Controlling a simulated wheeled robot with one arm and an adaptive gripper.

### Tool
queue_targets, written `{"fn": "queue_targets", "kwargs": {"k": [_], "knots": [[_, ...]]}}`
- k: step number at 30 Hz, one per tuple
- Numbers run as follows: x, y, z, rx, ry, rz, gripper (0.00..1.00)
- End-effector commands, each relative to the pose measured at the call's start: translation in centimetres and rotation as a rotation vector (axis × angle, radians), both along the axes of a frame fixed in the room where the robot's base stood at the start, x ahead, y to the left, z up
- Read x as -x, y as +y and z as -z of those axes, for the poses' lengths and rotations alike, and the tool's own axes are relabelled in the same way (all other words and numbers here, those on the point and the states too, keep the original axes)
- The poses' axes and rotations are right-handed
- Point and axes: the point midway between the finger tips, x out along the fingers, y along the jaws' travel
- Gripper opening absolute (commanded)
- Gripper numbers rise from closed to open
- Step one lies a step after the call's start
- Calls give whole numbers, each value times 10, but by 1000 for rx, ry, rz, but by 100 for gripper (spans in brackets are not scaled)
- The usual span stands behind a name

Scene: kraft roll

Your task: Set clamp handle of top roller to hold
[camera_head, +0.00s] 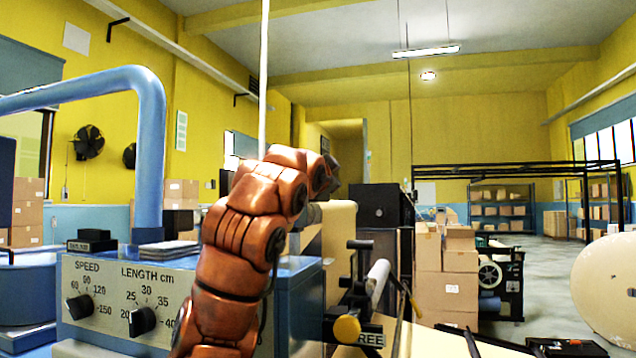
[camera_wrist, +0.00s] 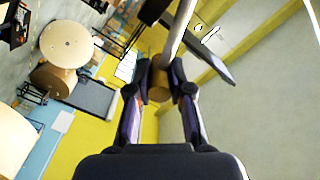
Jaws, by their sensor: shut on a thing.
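My gripper (camera_head: 331,180) is raised at the end of my copper-coloured arm in the head view; its fingers are small and dark there. In the wrist view my gripper (camera_wrist: 161,82) has its two fingers closed around a brown, round-ended knob, which looks like the end of the clamp handle (camera_wrist: 159,84). A pale rod (camera_wrist: 182,30) runs up behind the fingers. The head view does not show what I hold. Lower down, a yellow round knob (camera_head: 347,328) sits beside a plate marked FREE (camera_head: 370,338). A pale roller (camera_head: 378,278) lies behind it.
Stacked cartons (camera_head: 447,285) stand beyond the roller. A large cream roll (camera_head: 608,290) is at the right edge. Open floor lies at the back right.

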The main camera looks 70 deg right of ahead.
Motion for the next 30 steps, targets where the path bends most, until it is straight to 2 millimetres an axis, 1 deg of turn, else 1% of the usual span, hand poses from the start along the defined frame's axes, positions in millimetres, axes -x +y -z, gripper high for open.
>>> {"fn": "queue_targets", "kwargs": {"k": [1, 11, 12, 19, 20, 30], "knots": [[-3, 0, 2, -3, 0, -8, 0], [0, -1, 2, -4, -1, -3, 0], [0, -1, 2, -4, 0, -3, 21], [2, -1, 1, -2, -2, 1, 45], [2, -1, 1, -2, -2, 1, 46], [0, -1, 0, -2, 4, 1, 46]]}}
